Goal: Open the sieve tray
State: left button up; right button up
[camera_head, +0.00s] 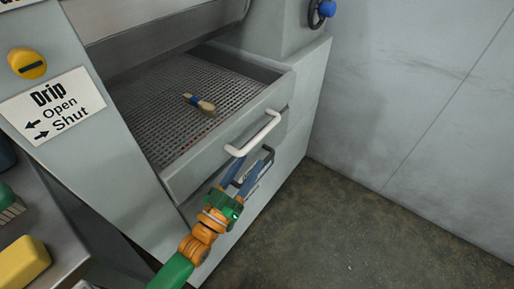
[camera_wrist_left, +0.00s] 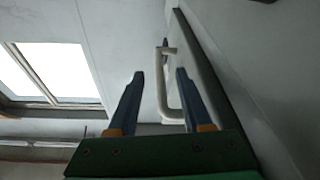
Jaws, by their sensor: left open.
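The sieve tray (camera_head: 184,182) stands out from the grey machine like a drawer, with its mesh floor (camera_head: 160,110) showing. A pale bar handle (camera_head: 253,135) is on its front. My left gripper (camera_head: 252,158) is open and empty, just below that handle in the head view, its blue fingers pointing up toward the tray front. In the left wrist view the pale handle (camera_wrist_left: 163,85) shows between the open fingers (camera_wrist_left: 160,74), closer to the right one. Whether a finger touches it, I cannot tell. My right gripper is not in view.
A brush (camera_head: 200,104) lies on the mesh. A dark handle (camera_head: 264,166) sits below the tray, close to my left fingers. A yellow knob (camera_head: 27,64) and a Drip sign (camera_head: 54,105) are at left. A yellow block (camera_head: 22,262) lies lower left. The floor (camera_head: 370,235) at right is clear.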

aim_at(257, 142)
pick_arm(q)
jog(key=shift+t+h, duration=0.4)
jog(key=shift+t, duration=0.2)
jog(key=x, duration=0.2)
jog(key=r+x, duration=0.1)
jog(key=x, duration=0.2)
jog(key=b+x, duration=0.1)
jog(key=x, duration=0.1)
jog(key=shift+w+a+r, duration=0.1)
jog(key=shift+a+r, duration=0.05)
jog(key=shift+r, duration=0.3)
grip_shut()
dwell(0.3)
